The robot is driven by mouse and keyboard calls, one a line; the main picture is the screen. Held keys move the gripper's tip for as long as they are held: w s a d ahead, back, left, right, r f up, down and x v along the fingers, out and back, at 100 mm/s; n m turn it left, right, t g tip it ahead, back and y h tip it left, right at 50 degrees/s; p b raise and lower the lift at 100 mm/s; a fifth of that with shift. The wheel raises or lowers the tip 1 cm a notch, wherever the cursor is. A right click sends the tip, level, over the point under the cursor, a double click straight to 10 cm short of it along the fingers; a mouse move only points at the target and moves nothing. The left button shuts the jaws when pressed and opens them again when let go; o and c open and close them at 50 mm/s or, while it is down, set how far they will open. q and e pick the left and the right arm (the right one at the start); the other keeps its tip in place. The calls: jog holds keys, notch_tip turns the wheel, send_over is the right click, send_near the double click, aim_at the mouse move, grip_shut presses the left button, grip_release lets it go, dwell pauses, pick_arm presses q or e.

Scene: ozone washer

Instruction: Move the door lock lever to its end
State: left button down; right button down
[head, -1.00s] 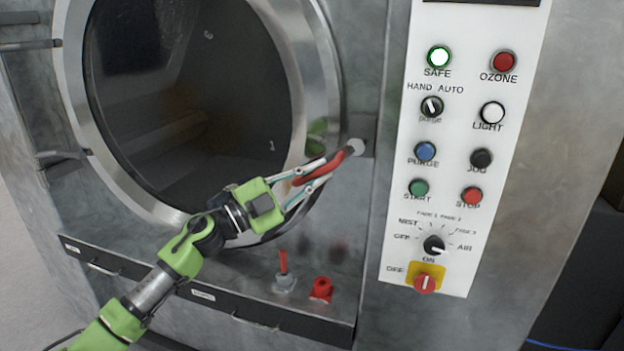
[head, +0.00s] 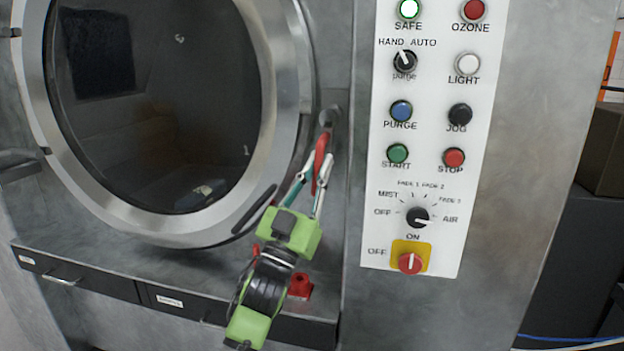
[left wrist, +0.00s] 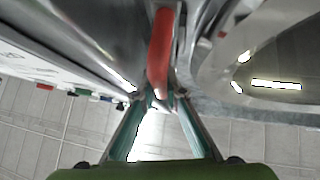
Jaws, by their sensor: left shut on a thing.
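The door lock lever (head: 321,150) is a red handle on a metal pivot to the right of the round washer door (head: 160,110). It hangs almost straight down from the pivot, its lower end slightly left. My left gripper (head: 317,172) comes up from below and is shut on the lever's lower part. In the left wrist view the red lever (left wrist: 161,50) runs down between the two teal-lined fingers (left wrist: 162,100). The exact contact is small and partly hidden. My right gripper is in no view.
A white control panel (head: 425,185) with buttons and knobs stands close to the right of the lever. A red fitting (head: 300,286) sits on the ledge below, beside my left arm. The door's metal rim lies close on the left.

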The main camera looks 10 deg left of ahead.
pick_arm(q)
jog(key=shift+d+f+n+t+y+b, duration=0.1)
jog(key=shift+d+n+t+y+b, duration=0.15)
jog(key=shift+n+y, duration=0.45)
jog(key=shift+d+n+t+y+b, duration=0.15)
jog(key=shift+d+n+y+b, duration=0.15)
jog(key=shift+n+y, duration=0.4)
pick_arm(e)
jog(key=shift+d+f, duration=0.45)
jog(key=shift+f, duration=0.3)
pick_arm(q)
jog(key=c, duration=2)
grip_release()
jog(key=shift+c, duration=0.2)
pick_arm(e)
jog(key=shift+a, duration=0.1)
pick_arm(q)
jog(key=shift+s, duration=0.1)
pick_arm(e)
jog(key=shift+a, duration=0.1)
pick_arm(q)
jog(key=v, duration=1.1)
jog(key=shift+s+f, duration=0.25)
jog(key=shift+s, duration=0.05)
jog(key=shift+a, duration=0.15)
